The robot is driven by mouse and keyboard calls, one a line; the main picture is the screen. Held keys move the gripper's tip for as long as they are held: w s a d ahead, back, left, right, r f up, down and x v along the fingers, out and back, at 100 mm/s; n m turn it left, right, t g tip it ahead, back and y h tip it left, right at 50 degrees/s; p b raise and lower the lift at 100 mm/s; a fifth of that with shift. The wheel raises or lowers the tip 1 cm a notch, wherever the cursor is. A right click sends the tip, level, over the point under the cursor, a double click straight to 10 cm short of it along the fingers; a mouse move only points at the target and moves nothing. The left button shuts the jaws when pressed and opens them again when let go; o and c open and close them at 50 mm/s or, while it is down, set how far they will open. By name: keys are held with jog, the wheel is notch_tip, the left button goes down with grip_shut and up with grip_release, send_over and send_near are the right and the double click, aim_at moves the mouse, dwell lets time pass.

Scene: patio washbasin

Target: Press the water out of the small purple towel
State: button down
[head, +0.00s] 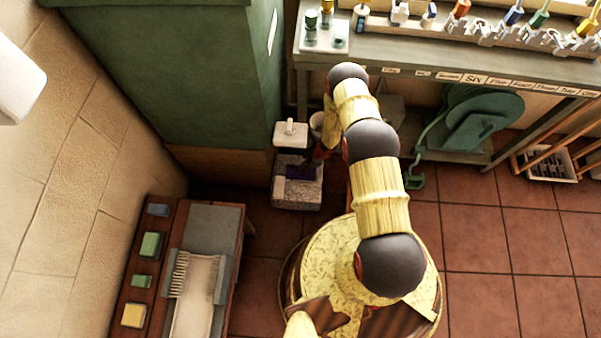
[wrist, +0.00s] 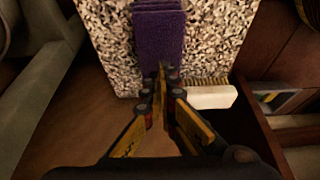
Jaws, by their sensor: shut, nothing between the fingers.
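The small purple towel (wrist: 160,30) lies folded on a speckled stone surface (wrist: 215,40) in the wrist view. In the head view it is a small dark purple patch (head: 301,172) on the grey stone basin (head: 296,200), partly hidden by my arm. My gripper (wrist: 160,74) is shut and empty, its fingertips at the towel's near end. I cannot tell whether they touch the towel. In the head view my gripper is mostly hidden behind my arm.
A white block with light bristles (wrist: 208,97) is beside the stone's near edge. A white fixture (head: 290,134) stands behind the basin. A wooden bench (head: 150,210) with coloured blocks is at left. A shelf table (head: 450,60) stands at the back right. Tiled floor (head: 490,235) is clear at right.

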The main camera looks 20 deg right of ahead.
jog(key=shift+f, duration=0.55)
dwell(0.7)
jog(key=shift+s+f, duration=0.15)
jog(key=shift+s, duration=0.05)
dwell(1.2)
notch_tip(320, 180, up, 8)
jog(key=p, duration=0.4)
jog(key=shift+w, duration=0.2)
dwell(0.6)
